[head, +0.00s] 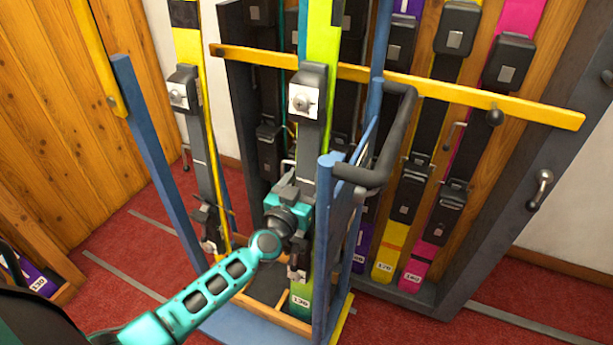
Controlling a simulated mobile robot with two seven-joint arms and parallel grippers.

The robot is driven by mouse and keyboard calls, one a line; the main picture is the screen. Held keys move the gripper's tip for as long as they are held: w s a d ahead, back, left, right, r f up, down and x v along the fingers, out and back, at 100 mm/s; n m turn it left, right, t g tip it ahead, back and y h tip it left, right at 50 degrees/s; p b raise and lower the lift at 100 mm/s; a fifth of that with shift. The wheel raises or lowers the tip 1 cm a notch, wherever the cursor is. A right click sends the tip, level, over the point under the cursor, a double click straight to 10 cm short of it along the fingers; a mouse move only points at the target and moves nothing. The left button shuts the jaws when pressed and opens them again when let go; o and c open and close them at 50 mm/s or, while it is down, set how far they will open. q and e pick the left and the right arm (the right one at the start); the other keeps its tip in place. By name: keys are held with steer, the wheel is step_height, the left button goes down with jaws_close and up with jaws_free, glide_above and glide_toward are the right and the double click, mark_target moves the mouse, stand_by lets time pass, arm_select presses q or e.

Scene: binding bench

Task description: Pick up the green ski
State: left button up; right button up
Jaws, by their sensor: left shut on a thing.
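The green ski (324,42) stands upright, slightly tilted, in the middle of the head view. Its middle is dark grey, with black bindings and white plates on it, and its green tail carries a number label near the floor. My left gripper (292,192) is shut on the ski at its middle, between the upper binding and the lower one. The gripper's fingers are partly hidden by its own teal body. My right gripper is not in view.
The ski stands within a blue-posted cart (147,150) with a black handle (385,150). A yellow bar (540,108) crosses behind. A yellow ski (188,42) stands left of it. A dark rack (560,95) behind holds several skis. Red carpet (110,235) is open at left.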

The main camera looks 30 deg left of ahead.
arm_select(q)
jaws_close()
steer(key=shift+w+r, duration=0.1)
steer(key=shift+r, duration=0.15)
steer(key=shift+r, duration=0.1)
